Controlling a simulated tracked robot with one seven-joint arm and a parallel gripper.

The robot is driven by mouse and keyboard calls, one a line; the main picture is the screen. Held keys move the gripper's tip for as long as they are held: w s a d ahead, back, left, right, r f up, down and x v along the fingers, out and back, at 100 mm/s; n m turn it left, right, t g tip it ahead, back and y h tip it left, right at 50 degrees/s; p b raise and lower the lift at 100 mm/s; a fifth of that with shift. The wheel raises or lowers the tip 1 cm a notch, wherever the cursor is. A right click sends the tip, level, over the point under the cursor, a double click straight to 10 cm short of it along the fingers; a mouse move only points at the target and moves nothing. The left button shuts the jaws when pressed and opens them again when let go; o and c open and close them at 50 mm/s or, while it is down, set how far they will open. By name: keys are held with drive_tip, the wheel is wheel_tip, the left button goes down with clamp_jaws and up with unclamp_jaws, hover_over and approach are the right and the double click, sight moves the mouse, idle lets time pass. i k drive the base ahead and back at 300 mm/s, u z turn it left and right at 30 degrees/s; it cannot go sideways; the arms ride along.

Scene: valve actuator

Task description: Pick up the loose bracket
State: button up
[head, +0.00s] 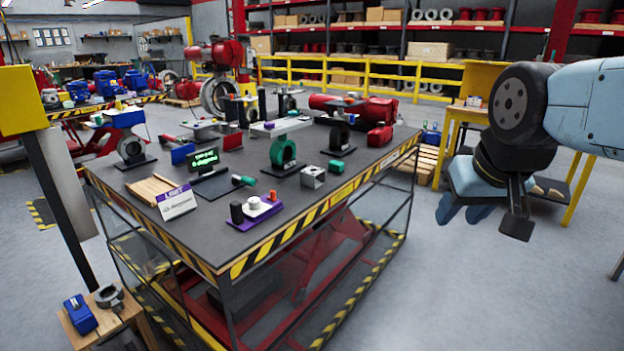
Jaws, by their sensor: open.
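A small silver metal piece (313,177), boxy with a hole in it, sits near the front right edge of the dark-topped workbench (225,228). It looks like the loose bracket, though it is too small to be certain. Nothing holds it. My gripper (464,212) hangs at the right, over the floor and clear of the bench. It points down, is open and looks empty. It is well to the right of the silver piece.
A green ring on a stand (283,152) is close behind the silver piece. A purple tray (255,213) and a white sign (177,202) stand to its left. Valve assemblies crowd the bench's back. A yellow-framed table (470,118) is behind my arm.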

sight(312, 177)
drive_tip(key=i, duration=1)
